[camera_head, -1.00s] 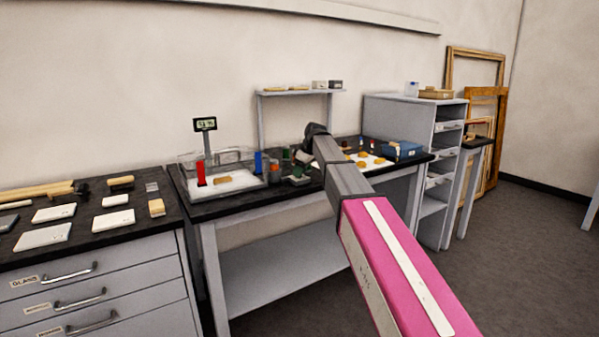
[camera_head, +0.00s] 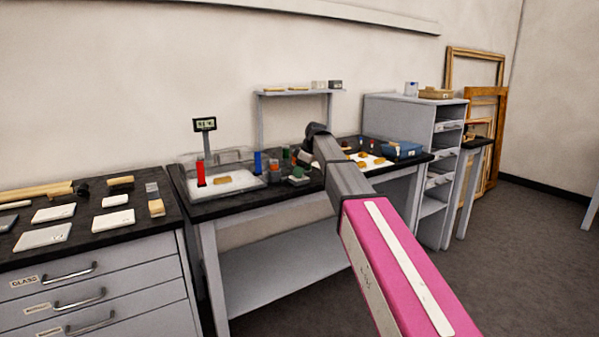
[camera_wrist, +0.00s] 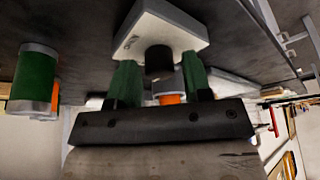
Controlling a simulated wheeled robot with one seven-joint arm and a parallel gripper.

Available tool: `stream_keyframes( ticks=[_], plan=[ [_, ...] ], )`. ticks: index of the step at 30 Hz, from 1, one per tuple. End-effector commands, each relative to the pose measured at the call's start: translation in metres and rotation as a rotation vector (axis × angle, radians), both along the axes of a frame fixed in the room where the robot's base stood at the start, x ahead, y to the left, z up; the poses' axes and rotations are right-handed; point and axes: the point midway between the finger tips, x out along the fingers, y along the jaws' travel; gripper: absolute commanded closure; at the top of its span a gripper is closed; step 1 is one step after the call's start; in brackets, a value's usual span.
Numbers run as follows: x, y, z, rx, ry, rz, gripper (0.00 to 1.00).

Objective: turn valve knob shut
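A small pale box (camera_wrist: 170,30) with a dark round knob (camera_wrist: 158,62) shows in the wrist view. My gripper (camera_wrist: 160,82) has two green fingers spread apart, one on each side of the knob. My dark wrist and forearm hide part of the bench there.
A green jar (camera_wrist: 35,80) stands near the gripper, and an orange jar (camera_wrist: 172,99) shows beyond the fingers. A clear tray (camera_head: 262,183) with red and blue items stands left on the bench.

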Motion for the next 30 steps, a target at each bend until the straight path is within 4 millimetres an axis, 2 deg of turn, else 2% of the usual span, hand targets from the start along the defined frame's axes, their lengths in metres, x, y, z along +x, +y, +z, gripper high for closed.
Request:
stream_keyframes(
  ticks=[9, 13, 24, 30],
  plan=[
    [0.000, 0.000, 0.001, 0.000, -0.001, -0.001, 0.45],
    [0.000, -0.003, 0.009, 0.001, -0.001, -0.001, 0.45],
    [-0.004, -0.028, 0.069, 0.001, -0.002, -0.002, 0.45],
    [-0.006, -0.038, 0.092, 0.000, -0.001, -0.001, 0.45]
  ],
)
